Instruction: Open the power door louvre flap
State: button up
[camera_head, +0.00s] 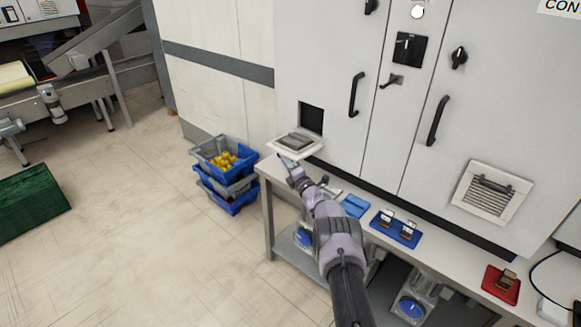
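On the left cabinet door, a louvre flap (284,149) hangs folded down and outward, about level, below a dark square opening (311,118). On the right cabinet door, a second louvre flap (489,206) with a dark handle (493,184) lies closed against its door. I cannot read which door is the power door. My gripper (288,161) is at the front underside of the lowered flap, very close to it; I cannot tell whether they touch. The fingertips are too small and partly hidden to show whether they are open.
A bench (268,205) runs along the cabinet under my arm, bearing blue trays (381,226) and a red tray (489,281). Stacked blue and grey crates (239,172) stand on the floor at its left end. Door handles (437,121) stick out above.

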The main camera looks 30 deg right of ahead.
jog(key=s+f+p, duration=0.1)
jog(key=s+p, duration=0.7)
jog(key=s, duration=0.9)
jog(key=shift+f, duration=0.4)
jog(key=shift+r, duration=0.1)
